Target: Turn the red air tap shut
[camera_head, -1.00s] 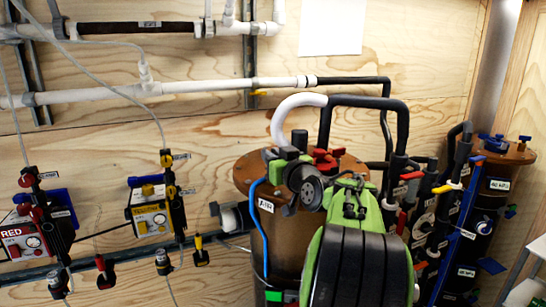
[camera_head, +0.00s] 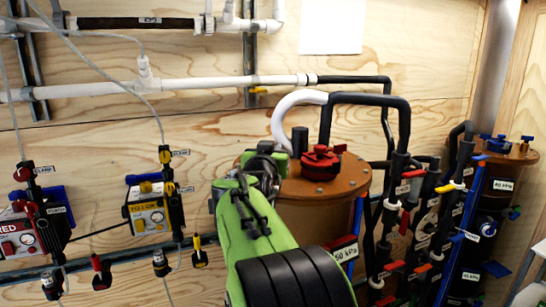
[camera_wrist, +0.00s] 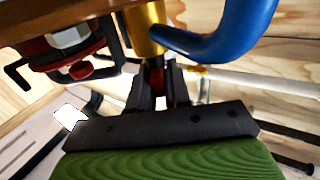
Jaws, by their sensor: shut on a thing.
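In the wrist view, the dark fingers of my gripper (camera_wrist: 158,78) are shut on a small red piece (camera_wrist: 160,102), which looks like the red tap's handle.
A red fitting (camera_head: 320,160) sits on the tank's lid, close to my wrist. A black pipe (camera_head: 404,125) and several valves stand right of the tank. A red box (camera_head: 18,238) and a yellow box (camera_head: 148,213) hang on the wall at left.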

